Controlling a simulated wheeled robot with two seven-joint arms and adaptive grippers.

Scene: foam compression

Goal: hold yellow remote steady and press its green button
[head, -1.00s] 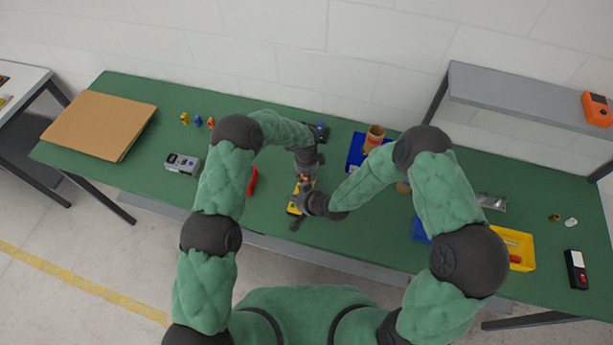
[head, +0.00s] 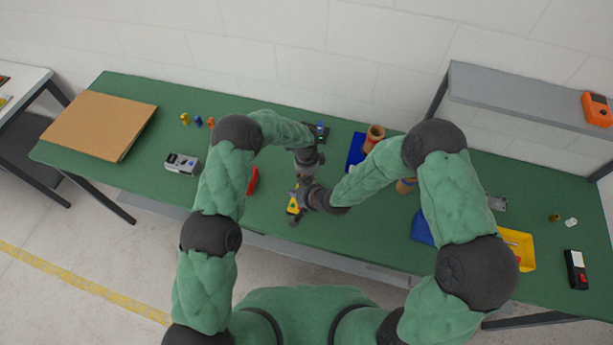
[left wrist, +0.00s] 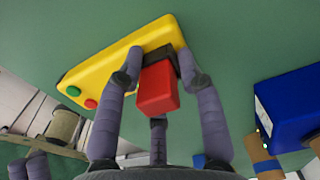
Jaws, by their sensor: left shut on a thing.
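The yellow remote (head: 293,207) is mostly hidden under my grippers in the head view. The left wrist view shows it (left wrist: 110,65) on the green table, with a green button (left wrist: 73,91) and a red button (left wrist: 90,104) at its left end. A red block with a black base (left wrist: 157,88) stands on its face, seemingly part of it. My left gripper (left wrist: 160,58) is shut on this part, one finger on each side. My right gripper (head: 298,201) is over the remote in the head view; its fingers are too small and covered to judge.
A red object (head: 253,181) lies left of the grippers. A blue tray (head: 355,152) and an orange-brown cylinder (head: 374,138) stand at the back right. A yellow bin (head: 518,248) is farther right. A grey device (head: 182,163) and cardboard (head: 98,124) are at left.

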